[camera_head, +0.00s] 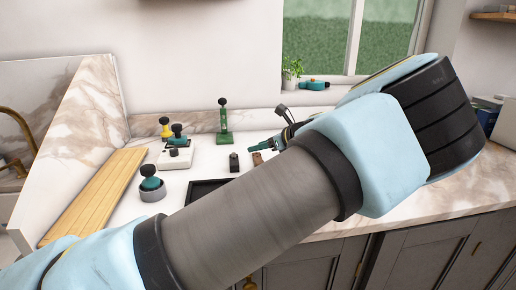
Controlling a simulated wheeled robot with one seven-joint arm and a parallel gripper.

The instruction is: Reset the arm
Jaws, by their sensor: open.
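My arm crosses the head view from the lower left to the upper right, and its wrist hangs over the counter. My gripper (283,121) shows only in part, as dark parts left of the wrist above the counter. It is open, and I see nothing held in it. Most of it is hidden behind my own arm.
On the marble counter (480,180) stand a green stand with a black knob (223,122), a white block with knobbed tools (175,158), a knobbed round piece (151,184), a small black block (234,162), a dark tray (203,190) and a wooden board (95,200). A plant (291,72) is on the windowsill.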

